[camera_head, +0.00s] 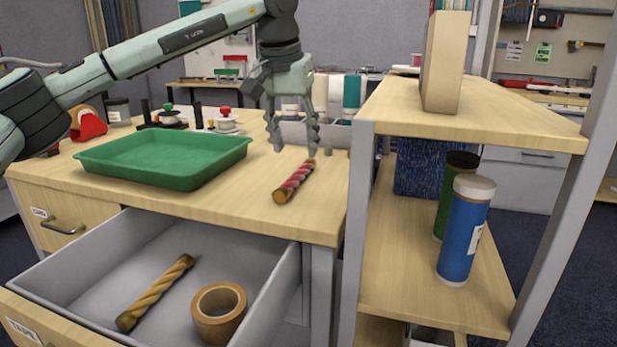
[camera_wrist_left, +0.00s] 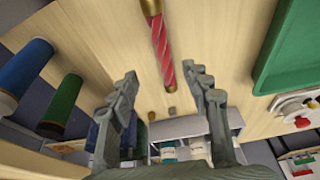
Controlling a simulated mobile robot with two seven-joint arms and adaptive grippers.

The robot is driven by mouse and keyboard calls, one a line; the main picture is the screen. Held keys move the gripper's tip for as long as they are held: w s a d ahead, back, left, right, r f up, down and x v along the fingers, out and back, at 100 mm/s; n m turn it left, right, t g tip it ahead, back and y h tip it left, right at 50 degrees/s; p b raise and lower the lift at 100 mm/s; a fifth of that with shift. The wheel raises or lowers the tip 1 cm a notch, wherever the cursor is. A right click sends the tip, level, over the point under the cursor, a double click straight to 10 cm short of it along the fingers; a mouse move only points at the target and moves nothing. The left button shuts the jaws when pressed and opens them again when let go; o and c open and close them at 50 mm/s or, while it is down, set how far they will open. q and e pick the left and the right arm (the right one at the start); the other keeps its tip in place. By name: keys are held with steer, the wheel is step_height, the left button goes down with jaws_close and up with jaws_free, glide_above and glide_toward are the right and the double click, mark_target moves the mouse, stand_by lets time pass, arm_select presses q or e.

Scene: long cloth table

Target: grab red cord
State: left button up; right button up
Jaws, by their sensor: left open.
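The red cord (camera_head: 294,182) is a short red and pale twisted piece with gold ends. It lies on the wooden table top, right of the green tray. It also shows in the left wrist view (camera_wrist_left: 161,45), at the top and centred between the fingers. My left gripper (camera_head: 294,148) is open and empty, its fingers pointing down just behind the cord's far end. In the left wrist view the left gripper (camera_wrist_left: 165,85) has its fingers wide apart. My right gripper is in neither view.
A green tray (camera_head: 165,178) stands left of the cord. The open drawer (camera_head: 225,245) below holds a yellow twisted cord (camera_head: 155,292) and a tape roll (camera_head: 219,312). A wooden shelf unit (camera_head: 480,125) stands close on the right, holding blue (camera_head: 464,235) and green bottles.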

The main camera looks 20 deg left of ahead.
mark_target(296, 172)
arm_select(q)
steer(key=x, duration=0.7)
steer(key=shift+w+a, duration=0.15)
steer(key=shift+a, duration=0.15)
steer(key=shift+c, duration=0.4)
jaws_close()
